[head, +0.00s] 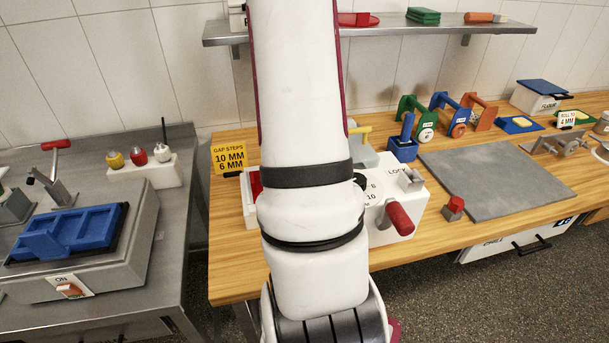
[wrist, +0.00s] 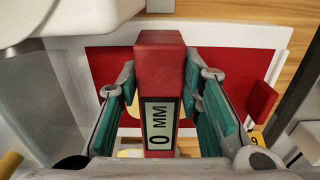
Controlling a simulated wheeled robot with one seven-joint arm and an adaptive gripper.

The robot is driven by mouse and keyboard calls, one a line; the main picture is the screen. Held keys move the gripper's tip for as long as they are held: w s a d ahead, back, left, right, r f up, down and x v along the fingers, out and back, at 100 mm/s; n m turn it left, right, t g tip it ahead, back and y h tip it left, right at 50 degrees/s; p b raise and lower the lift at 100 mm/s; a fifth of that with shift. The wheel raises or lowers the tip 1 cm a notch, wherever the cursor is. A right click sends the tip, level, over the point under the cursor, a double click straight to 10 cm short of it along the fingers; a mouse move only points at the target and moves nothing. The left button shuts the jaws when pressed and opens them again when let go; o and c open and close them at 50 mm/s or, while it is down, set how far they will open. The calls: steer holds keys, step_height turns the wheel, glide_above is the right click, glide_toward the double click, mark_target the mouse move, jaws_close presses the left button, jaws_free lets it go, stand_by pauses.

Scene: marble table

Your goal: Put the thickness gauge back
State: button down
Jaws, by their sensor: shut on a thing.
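The thickness gauge, a red block with a white display reading 0 MM (wrist: 158,50), stands between the fingers in the wrist view. My gripper (wrist: 161,82) is shut on it, with a teal-padded finger on each side. Beneath it is a red panel with a white border (wrist: 113,62); I cannot tell whether the gauge touches it. In the head view, a red and white piece (head: 252,187) shows at the left edge of my arm. My arm hides the gripper and the gauge in that view.
A white machine with a red handle (head: 398,217) stands right of my arm on the wooden table. A grey slab (head: 495,175) lies farther right. A yellow gap-steps sign (head: 229,158) stands left. A small red piece (wrist: 262,102) is near the right finger.

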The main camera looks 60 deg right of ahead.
steer(key=c, duration=1.1)
jaws_free()
steer(key=shift+f, duration=0.1)
steer(key=r, duration=1.3)
steer(key=shift+w+d+r+b, duration=0.25)
steer(key=shift+d+r+b, duration=0.15)
steer(key=w+a+r+n+t, duration=0.15)
steer(key=w+a+r, duration=0.25)
steer(key=a, duration=0.6)
steer(key=w+a+r+n+t, duration=0.1)
steer(key=w+a+r+n, duration=0.25)
steer(key=a, duration=0.55)
steer(key=s+a+n, duration=0.1)
steer(key=s+a, duration=0.1)
steer(key=a, duration=0.4)
steer(key=s+a+n+t, duration=0.1)
steer(key=a+n, duration=0.1)
steer(key=a, duration=0.4)
steer(key=s+a+n+t, duration=0.1)
steer(key=s+a+n, duration=0.1)
steer(key=a, duration=0.4)
steer(key=shift+s+a+r+t, duration=0.15)
steer(key=shift+s+r+t, duration=0.1)
steer(key=shift+s, duration=0.05)
